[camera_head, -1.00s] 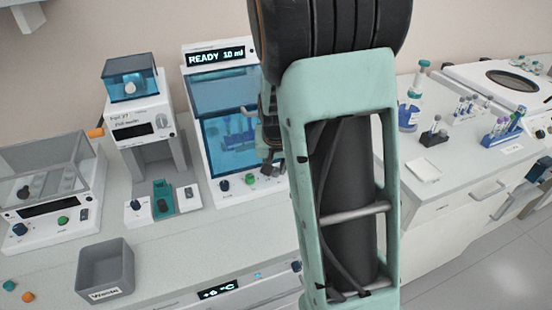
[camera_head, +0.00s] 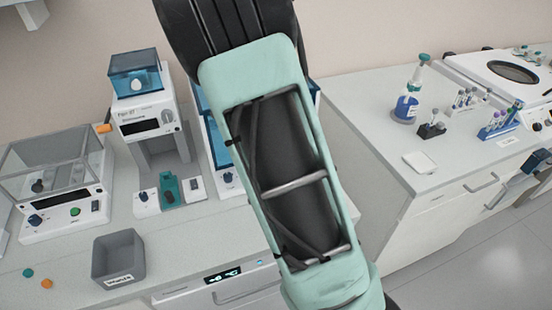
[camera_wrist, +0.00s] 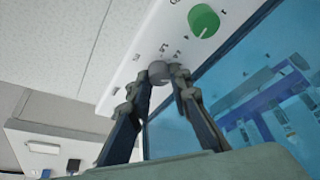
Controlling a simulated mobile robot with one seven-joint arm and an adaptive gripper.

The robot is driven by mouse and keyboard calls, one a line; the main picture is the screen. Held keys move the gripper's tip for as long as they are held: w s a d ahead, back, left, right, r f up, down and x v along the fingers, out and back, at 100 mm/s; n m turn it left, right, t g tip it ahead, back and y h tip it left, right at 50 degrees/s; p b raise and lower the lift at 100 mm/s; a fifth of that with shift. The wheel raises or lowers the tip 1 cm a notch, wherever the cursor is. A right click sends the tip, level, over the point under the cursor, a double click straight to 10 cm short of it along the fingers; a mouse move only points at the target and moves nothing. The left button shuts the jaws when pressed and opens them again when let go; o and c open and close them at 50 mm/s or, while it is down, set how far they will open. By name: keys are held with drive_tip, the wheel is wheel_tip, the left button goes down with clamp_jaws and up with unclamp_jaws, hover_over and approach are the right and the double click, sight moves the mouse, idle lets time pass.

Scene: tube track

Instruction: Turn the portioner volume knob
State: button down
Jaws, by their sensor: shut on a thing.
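The portioner (camera_head: 224,168) is a white cabinet with a blue window, mostly hidden behind my arm in the head view. Its left edge and a dark blue knob (camera_head: 228,178) show there. In the wrist view its white front panel (camera_wrist: 140,75) runs diagonally, with a green knob (camera_wrist: 203,20) at the top. My gripper (camera_wrist: 163,77) is at this panel, its fingers closed around a small grey round knob (camera_wrist: 158,70). Small printed marks lie beside that knob, too small to read. My gripper is hidden in the head view, as is the portioner's display.
A white device with a blue-lidded top (camera_head: 136,76) stands left of the portioner. A grey waste bin (camera_head: 118,258) stands at the counter's front. A clear-lidded device (camera_head: 50,165) is at far left. The right counter holds a blue bottle (camera_head: 407,98) and tube racks.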

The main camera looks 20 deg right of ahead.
drive_tip(key=c, duration=1.8)
unclamp_jaws()
drive_tip(key=shift+o, duration=0.2)
drive_tip(key=v, duration=1.2)
drive_tip(key=shift+d, duration=0.1)
